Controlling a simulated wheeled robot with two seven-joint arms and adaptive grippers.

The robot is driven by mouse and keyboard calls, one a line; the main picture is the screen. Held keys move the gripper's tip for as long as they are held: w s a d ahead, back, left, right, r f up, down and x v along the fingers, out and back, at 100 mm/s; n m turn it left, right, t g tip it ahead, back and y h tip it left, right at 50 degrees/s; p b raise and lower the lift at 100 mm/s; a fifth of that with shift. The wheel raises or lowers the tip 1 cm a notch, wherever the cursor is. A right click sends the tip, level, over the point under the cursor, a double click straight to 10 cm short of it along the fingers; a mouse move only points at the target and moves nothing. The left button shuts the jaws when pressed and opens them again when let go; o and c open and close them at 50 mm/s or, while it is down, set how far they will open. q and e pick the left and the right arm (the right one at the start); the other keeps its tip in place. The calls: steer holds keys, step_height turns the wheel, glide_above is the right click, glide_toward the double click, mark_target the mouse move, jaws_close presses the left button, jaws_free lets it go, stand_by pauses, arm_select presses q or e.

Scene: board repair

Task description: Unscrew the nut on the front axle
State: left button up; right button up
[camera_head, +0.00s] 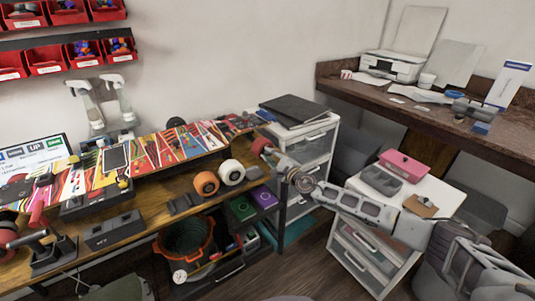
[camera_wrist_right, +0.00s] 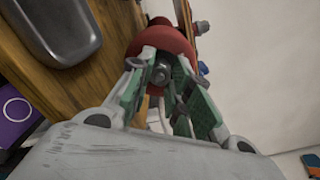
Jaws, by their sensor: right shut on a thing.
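A skateboard deck with a colourful graphic (camera_head: 170,146) lies along the wooden workbench. At its right end is a red wheel (camera_head: 261,145), which fills the upper middle of the wrist view (camera_wrist_right: 163,40). A grey nut (camera_wrist_right: 162,72) shows at the centre of that wheel on the axle end. My right gripper (camera_head: 272,153) reaches the wheel from the right. In the wrist view its green-padded fingers (camera_wrist_right: 162,80) close around the nut from both sides, in front of the wheel. The axle behind the wheel is hidden. My left gripper is out of view.
An orange wheel (camera_head: 206,183) and a white wheel (camera_head: 231,172) stand on the bench front. A drawer unit (camera_head: 318,140) stands just behind my right gripper. A white cabinet (camera_head: 437,196) carries a pink box (camera_head: 404,166). An orange basket (camera_head: 186,245) sits below the bench.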

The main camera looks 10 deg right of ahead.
steer(key=shift+n, duration=0.9)
steer(key=o, duration=0.9)
steer(key=shift+c, duration=0.7)
steer(key=m, duration=0.4)
steer(key=shift+m, duration=0.9)
